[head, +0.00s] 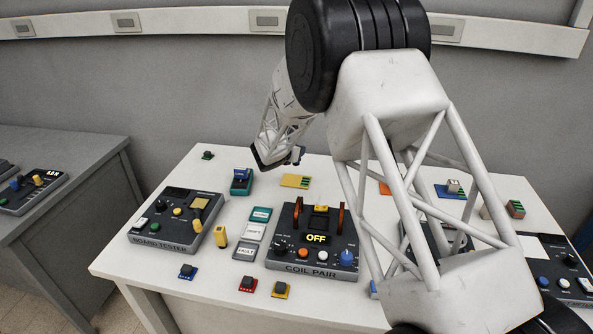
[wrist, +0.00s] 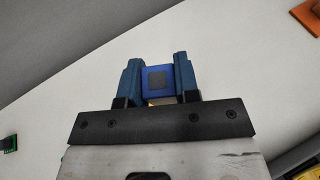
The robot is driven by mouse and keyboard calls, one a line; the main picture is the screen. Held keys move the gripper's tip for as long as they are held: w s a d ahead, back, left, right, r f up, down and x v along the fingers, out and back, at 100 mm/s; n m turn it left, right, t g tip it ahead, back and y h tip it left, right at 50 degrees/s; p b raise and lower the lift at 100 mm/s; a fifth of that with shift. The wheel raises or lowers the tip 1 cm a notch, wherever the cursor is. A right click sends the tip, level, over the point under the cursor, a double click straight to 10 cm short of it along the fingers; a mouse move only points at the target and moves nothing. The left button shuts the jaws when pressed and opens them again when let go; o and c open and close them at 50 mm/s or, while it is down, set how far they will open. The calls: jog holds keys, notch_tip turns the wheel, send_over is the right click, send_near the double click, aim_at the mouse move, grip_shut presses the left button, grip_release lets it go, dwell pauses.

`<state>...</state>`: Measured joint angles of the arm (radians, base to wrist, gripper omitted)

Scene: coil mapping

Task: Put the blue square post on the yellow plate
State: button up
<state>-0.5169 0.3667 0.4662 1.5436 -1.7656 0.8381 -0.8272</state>
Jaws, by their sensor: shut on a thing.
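My gripper (wrist: 158,78) is shut on the blue square post (wrist: 147,73), which sits between its two blue-grey fingers. The post shows a blue square face with a grey square in its middle. In the head view my gripper (head: 297,156) is over the back of the white table, and the post cannot be made out there. The yellow plate (head: 289,181) lies flat near the table's back, just below my gripper in the picture. It has green marks at its right end, and no post stands on it.
The coil pair box (head: 312,269) stands in front of the yellow plate. A teal block (head: 241,183) is left of it, an orange plate (head: 385,188) and a blue plate (head: 443,193) right. The board tester (head: 165,240) is at the left. My arm hides part of the table.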

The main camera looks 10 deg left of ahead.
aim_at(295, 164)
jog(key=shift+f, duration=1.85)
jog(key=shift+f, duration=1.85)
jog(key=shift+f, duration=0.1)
jog(key=o, duration=1)
jog(key=shift+c, duration=0.2)
jog(key=shift+s+a+r, duration=0.2)
jog(key=shift+s+r, duration=0.15)
jog(key=shift+s, duration=0.1)
jog(key=v, duration=1.1)
